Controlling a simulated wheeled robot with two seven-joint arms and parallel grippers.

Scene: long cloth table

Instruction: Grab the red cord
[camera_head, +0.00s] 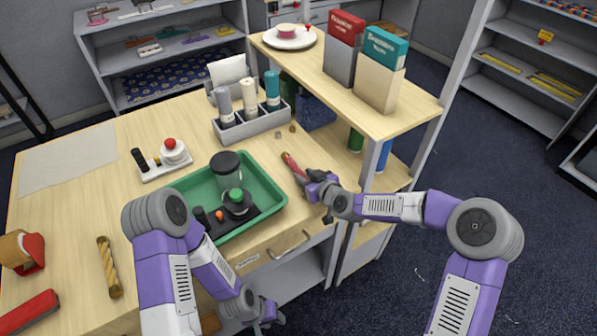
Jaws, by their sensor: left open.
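A slim red piece that looks like the red cord (291,164) lies on the wooden table, right of the green tray. My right gripper (312,186) is at its near right end, low over the table. The fingers are small and dark there, so I cannot tell whether they are open or touch the red piece. My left gripper (268,316) is open and empty. It hangs low in front of the table, below the drawer handle.
The green tray (268,211) holds a dark-lidded jar (226,170) and small items. A raised shelf (408,117) with books is at right. A gold twisted cord (108,268) lies at left.

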